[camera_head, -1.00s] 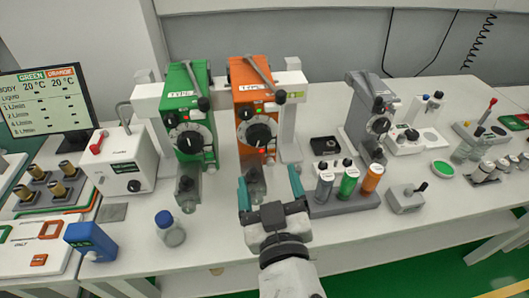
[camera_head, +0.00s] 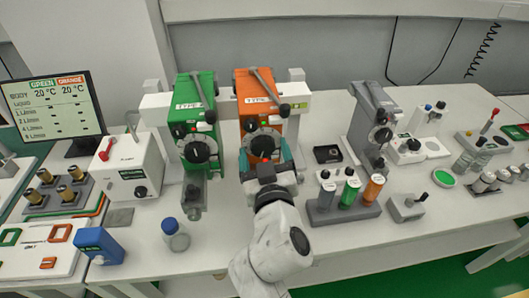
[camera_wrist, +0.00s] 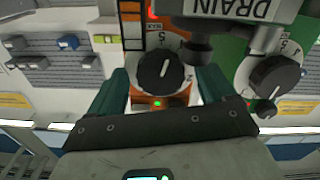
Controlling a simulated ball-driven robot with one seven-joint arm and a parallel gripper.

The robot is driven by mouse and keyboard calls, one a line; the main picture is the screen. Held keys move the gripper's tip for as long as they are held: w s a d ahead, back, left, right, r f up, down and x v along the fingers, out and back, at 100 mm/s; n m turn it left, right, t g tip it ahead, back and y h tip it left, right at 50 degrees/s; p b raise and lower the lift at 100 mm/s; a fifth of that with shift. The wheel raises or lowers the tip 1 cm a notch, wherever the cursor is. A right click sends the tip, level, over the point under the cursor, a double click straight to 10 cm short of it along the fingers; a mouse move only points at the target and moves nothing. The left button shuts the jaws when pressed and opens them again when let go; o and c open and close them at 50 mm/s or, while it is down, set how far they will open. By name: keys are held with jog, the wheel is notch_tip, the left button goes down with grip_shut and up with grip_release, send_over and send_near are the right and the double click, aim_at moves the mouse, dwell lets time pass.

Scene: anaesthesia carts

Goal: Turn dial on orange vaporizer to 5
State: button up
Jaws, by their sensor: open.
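The orange vaporizer (camera_head: 243,84) stands at the back middle of the bench, right of the green vaporizer (camera_head: 187,95). Its round black dial (camera_head: 262,144) faces the front. In the wrist view the dial (camera_wrist: 160,76) has a white pointer line and sits on a white scale; I cannot read the setting surely. My gripper (camera_head: 264,160) is open in front of the orange vaporizer. Its teal fingers (camera_wrist: 165,95) stand on either side of the dial, with visible gaps; whether they touch it is unclear. The dial's lower part is partly hidden in the head view.
A drain part (camera_wrist: 230,10) juts out close beside the dial in the wrist view. The green vaporizer's dial (camera_wrist: 274,75) is near. A blue-capped bottle (camera_head: 174,236) and a rack of colored cylinders (camera_head: 347,212) stand in front, left and right.

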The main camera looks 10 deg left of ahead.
jog(key=c, duration=1.1)
jog(key=shift+o, duration=0.2)
jog(key=shift+n, duration=1.5)
jog(key=o, duration=1.1)
jog(key=shift+c, duration=0.2)
jog(key=b+v, duration=0.2)
jog(key=v, duration=0.8)
jog(key=shift+s, duration=0.4)
